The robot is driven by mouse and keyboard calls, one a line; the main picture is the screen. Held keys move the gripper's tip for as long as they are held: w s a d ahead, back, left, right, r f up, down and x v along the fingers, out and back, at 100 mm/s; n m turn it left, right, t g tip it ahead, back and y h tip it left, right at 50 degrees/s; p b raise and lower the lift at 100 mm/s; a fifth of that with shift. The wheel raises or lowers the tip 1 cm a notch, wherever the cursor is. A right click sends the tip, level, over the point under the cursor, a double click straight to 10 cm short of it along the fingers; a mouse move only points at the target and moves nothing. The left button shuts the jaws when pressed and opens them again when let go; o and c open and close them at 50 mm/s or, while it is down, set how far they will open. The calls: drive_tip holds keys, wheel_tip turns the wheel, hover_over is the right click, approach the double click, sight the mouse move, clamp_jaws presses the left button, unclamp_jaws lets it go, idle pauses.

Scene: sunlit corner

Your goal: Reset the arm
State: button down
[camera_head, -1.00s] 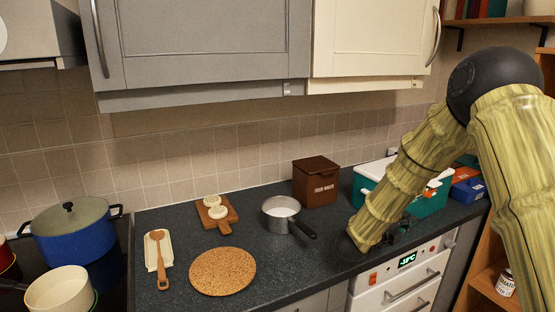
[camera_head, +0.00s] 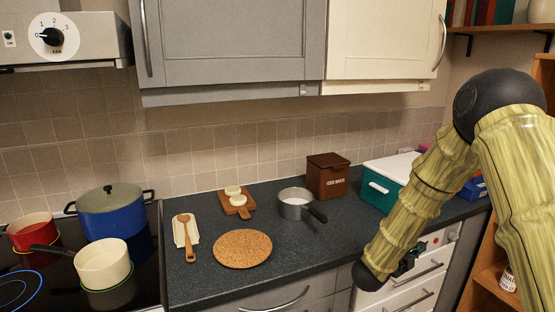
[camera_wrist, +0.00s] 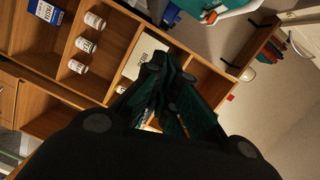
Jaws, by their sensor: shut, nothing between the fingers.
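My arm comes in from the right in the head view, bent at a dark joint, with its forearm slanting down to the left. My gripper (camera_head: 404,266) is mostly hidden behind the forearm there, in front of the white drawer fronts below the counter edge. In the wrist view my gripper (camera_wrist: 160,72) shows dark green fingers, closed together and empty, with wooden shelves beyond them.
The counter (camera_head: 325,240) holds a cork mat (camera_head: 243,249), a saucepan (camera_head: 295,203), a brown bin (camera_head: 327,177) and a green box (camera_head: 381,190). Pots (camera_head: 113,212) stand on the hob at left. A wooden shelf unit (camera_head: 490,270) stands at right.

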drive_tip(key=s+a+f+n+g+y, duration=0.1)
drive_tip(key=s+a+f+n+y, duration=0.35)
drive_tip(key=f, duration=0.55)
drive_tip(key=s+a+f+n+y, duration=0.2)
drive_tip(key=s+a+f+n, duration=0.1)
drive_tip(key=s+f+n, duration=0.45)
drive_tip(key=s+a+f+n+g+y, duration=0.1)
drive_tip(key=s+a+f+n+y, duration=0.3)
drive_tip(key=s+f, duration=0.5)
drive_tip(key=s+a+f+n+g+y, duration=0.1)
drive_tip(key=s+a+f+n+g, duration=0.1)
drive_tip(key=s, duration=0.7)
drive_tip(key=s+a+f+n+g+y, duration=0.1)
drive_tip(key=s+a+f+n+g, duration=0.1)
drive_tip(key=s, duration=0.7)
drive_tip(key=s+a+f+n+g+y, duration=0.1)
drive_tip(key=s+a+f+n+g, duration=0.2)
drive_tip(key=s+f+n, duration=0.3)
drive_tip(key=s, duration=0.3)
drive_tip(key=shift+s+f+g+y, duration=0.25)
drive_tip(key=shift+s+g+y, duration=0.05)
drive_tip(key=shift+y, duration=0.05)
